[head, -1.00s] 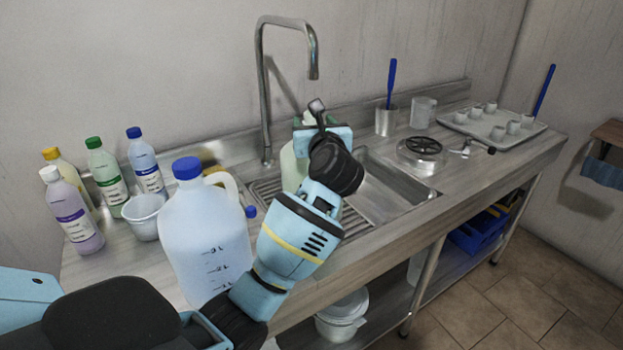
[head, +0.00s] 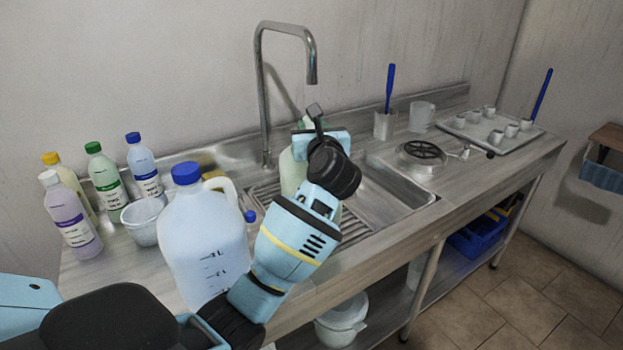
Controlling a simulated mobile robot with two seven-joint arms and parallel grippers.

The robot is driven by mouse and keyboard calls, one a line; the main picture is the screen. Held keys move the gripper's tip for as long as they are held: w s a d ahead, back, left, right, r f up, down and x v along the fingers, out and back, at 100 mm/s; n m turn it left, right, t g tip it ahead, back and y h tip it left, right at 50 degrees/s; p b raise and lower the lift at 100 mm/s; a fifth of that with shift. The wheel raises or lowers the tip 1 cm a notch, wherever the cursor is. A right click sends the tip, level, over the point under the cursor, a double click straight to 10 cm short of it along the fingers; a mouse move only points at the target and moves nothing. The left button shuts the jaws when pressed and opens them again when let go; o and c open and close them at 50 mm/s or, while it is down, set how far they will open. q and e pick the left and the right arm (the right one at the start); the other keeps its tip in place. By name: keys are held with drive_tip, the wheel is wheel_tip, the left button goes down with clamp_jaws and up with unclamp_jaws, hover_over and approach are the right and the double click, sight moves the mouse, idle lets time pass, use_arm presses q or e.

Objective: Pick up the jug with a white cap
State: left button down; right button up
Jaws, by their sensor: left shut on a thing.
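A pale green translucent jug (head: 290,172) stands at the drainer side of the sink, mostly hidden behind my left gripper and wrist. Its cap is hidden, so I cannot tell the cap's colour. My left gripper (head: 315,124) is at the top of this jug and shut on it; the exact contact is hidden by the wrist. A large clear jug with a blue cap (head: 205,240) stands nearer, left of my left forearm. The white cap in plain view is on a purple bottle (head: 72,215) at the far left. My right gripper is not in view.
A green-capped bottle (head: 106,178), a blue-capped bottle (head: 144,166) and a white cup (head: 143,222) crowd the left counter. The tap (head: 262,95) rises behind the gripper. The sink basin (head: 385,198) to the right is empty. A tray of small cups (head: 508,143) lies farther right.

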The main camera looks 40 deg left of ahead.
use_arm(q)
drive_tip(key=shift+r, duration=0.1)
drive_tip(key=shift+r, duration=0.65)
wheel_tip(320, 180, up, 2)
drive_tip(key=shift+r, duration=0.1)
drive_tip(key=shift+v, duration=0.9)
drive_tip(key=s+d+r, duration=0.1)
drive_tip(key=s+d, duration=0.5)
drive_tip(key=s, duration=0.7)
drive_tip(key=shift+r+b, duration=0.15)
drive_tip(key=shift+b, duration=0.15)
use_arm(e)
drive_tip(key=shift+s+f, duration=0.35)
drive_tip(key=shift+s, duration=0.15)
use_arm(q)
drive_tip(key=shift+d, duration=0.1)
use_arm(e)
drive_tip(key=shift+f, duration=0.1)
